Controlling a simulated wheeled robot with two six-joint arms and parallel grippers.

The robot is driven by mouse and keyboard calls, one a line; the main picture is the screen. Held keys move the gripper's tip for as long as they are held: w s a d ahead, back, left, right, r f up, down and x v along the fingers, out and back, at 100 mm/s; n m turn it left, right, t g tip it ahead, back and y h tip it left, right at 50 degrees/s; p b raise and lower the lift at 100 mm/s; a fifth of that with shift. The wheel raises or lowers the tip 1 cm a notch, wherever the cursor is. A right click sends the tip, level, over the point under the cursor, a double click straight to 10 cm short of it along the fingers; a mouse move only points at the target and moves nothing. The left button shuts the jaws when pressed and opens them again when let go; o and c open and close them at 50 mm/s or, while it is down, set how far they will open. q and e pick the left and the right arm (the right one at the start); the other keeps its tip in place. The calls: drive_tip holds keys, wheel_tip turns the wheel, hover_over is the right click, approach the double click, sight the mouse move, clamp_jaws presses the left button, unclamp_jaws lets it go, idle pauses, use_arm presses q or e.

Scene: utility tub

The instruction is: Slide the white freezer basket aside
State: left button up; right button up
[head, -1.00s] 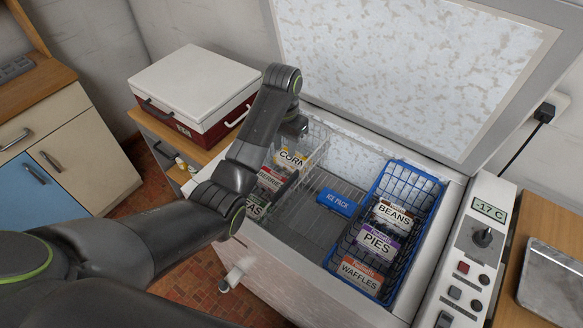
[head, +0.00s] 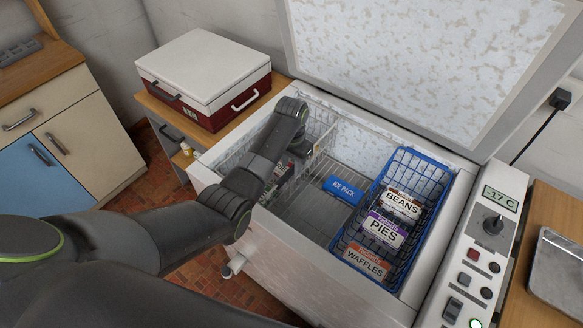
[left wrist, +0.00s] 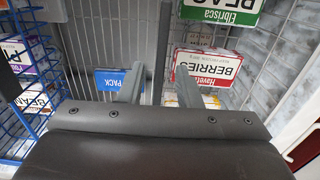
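The white wire freezer basket (head: 322,130) stands at the left end of the open chest freezer, largely hidden behind my left arm in the head view. In the left wrist view it holds a red-and-white berries box (left wrist: 207,67) and a green-and-white peas box (left wrist: 222,12). My left gripper (left wrist: 159,88) points down at the basket's right side. Its two fingers are apart, with a grey bar, seemingly the basket's rim, between them. I cannot tell whether they touch it. In the head view the fingertips are hidden. My right gripper is not in view.
A blue ice pack (head: 343,189) lies on the freezer floor right of the white basket. A blue wire basket (head: 437,177) with beans, pies and waffles fills the right side. The raised lid (head: 420,60) stands behind. A red-and-white cool box (head: 203,78) is left of the freezer.

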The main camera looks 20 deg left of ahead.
use_arm(q)
drive_tip(key=shift+f, duration=1.2)
drive_tip(key=shift+c, duration=0.3)
clamp_jaws()
